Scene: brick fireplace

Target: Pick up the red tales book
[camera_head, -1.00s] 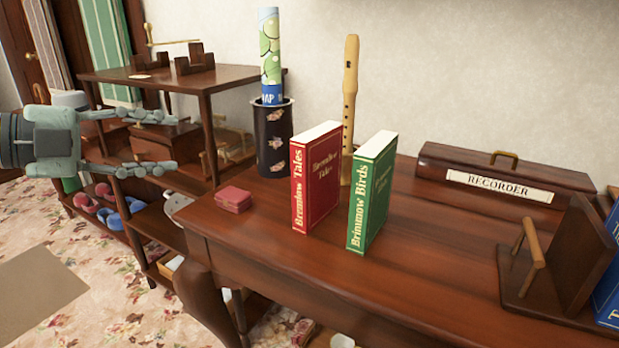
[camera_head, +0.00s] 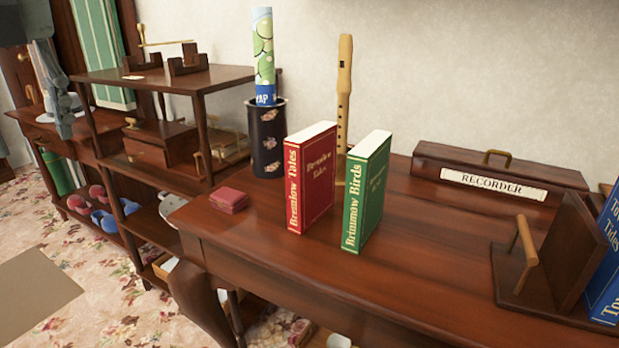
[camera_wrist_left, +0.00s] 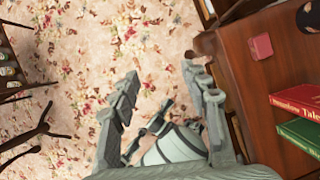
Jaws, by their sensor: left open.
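The red "Bremlow Tales" book (camera_head: 311,178) stands upright on the dark wooden table, just left of the green "Brinmow Birds" book (camera_head: 367,192). In the left wrist view, the red book (camera_wrist_left: 298,97) and green book (camera_wrist_left: 301,131) are partly cut off at the right edge. My left gripper (camera_head: 60,105) is at the upper left of the head view, well left of the books, with its fingers pointing down. In the wrist view its fingers (camera_wrist_left: 160,75) are spread and empty, over the floor beside the table. My right gripper is not in view.
The table (camera_head: 430,270) also bears a small red box (camera_head: 232,200), a dark canister (camera_head: 267,140) with a rolled map, an upright recorder (camera_head: 344,95), a recorder case (camera_head: 500,178) and a bookend (camera_head: 545,255) at right. A shelf unit (camera_head: 205,80) stands left of it.

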